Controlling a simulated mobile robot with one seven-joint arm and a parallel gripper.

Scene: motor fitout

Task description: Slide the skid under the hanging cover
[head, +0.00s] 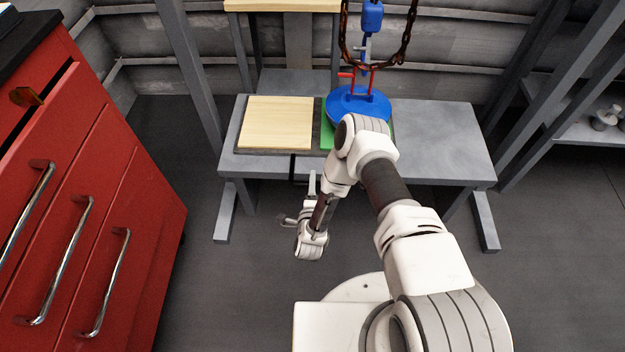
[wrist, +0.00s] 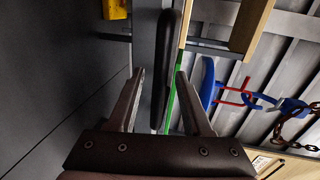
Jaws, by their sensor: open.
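The blue round cover (head: 345,104) hangs over a green surface (head: 326,135) right of the board; my arm hides part of both. My gripper (head: 312,183) is in front of the bench, near the handle. In the wrist view the jaws (wrist: 160,74) are open, with the dark handle bar (wrist: 168,60) appearing between them. I cannot tell whether they touch it.
The cover hangs by a red shackle (head: 368,80) from a blue hoist (head: 371,17) with a rusty chain (head: 409,40). The bench's right part (head: 445,145) is clear. A red drawer cabinet (head: 100,190) stands at left, a shelf (head: 580,130) at far right.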

